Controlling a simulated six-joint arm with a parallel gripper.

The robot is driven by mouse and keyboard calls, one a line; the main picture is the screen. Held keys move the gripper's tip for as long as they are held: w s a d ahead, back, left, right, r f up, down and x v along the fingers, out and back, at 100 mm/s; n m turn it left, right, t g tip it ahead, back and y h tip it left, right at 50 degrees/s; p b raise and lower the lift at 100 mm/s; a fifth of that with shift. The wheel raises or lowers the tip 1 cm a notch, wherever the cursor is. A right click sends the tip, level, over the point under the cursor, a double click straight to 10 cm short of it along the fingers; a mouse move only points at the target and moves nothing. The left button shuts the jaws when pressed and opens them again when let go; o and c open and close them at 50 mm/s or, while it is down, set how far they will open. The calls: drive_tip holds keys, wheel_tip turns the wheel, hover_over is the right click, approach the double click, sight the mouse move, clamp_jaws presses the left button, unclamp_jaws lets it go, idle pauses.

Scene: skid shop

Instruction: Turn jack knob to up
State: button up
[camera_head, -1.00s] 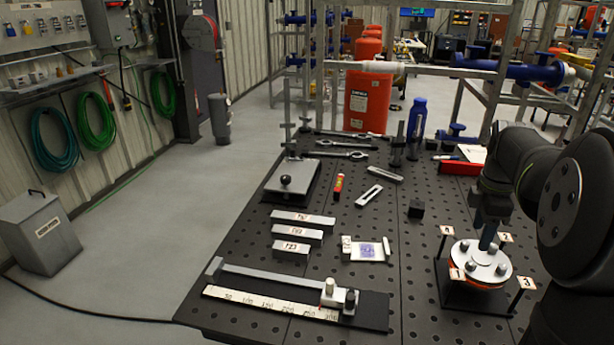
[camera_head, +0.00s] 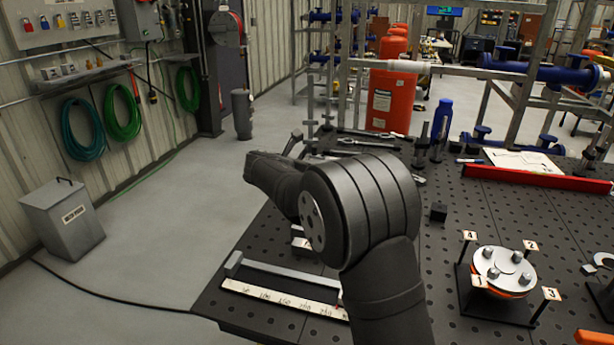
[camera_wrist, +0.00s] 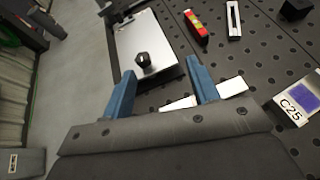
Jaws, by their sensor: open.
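The jack knob appears to be the black knob (camera_wrist: 143,60) on a flat silver plate (camera_wrist: 152,32) in the wrist view. The plate lies on the dark perforated table, and the knob stands near its lower edge. My gripper (camera_wrist: 160,70) is open and empty, with its two blue fingers apart. The knob shows between the fingers in the picture, beyond their tips; I see no contact. The setting of the knob cannot be read. In the head view my arm hides the plate, the knob and the gripper.
In the wrist view a red and yellow level (camera_wrist: 196,27), a slotted bar (camera_wrist: 233,20) and a C25 block (camera_wrist: 297,102) lie right of the plate. In the head view a flange stand (camera_head: 503,272) and a long ruler (camera_head: 285,298) occupy the table. Floor lies beyond its left edge.

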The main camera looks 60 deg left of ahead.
drive_tip(key=s+a+f+n+y, duration=0.1)
drive_tip(key=s+a+f, duration=0.2)
drive_tip(key=s+f, duration=0.15)
drive_tip(key=x, duration=1.7)
drive_tip(key=shift+w+f, duration=0.15)
drive_tip(key=shift+f, duration=0.15)
drive_tip(key=shift+c, duration=0.2)
drive_tip(key=c, duration=0.9)
drive_tip(key=shift+c, duration=0.2)
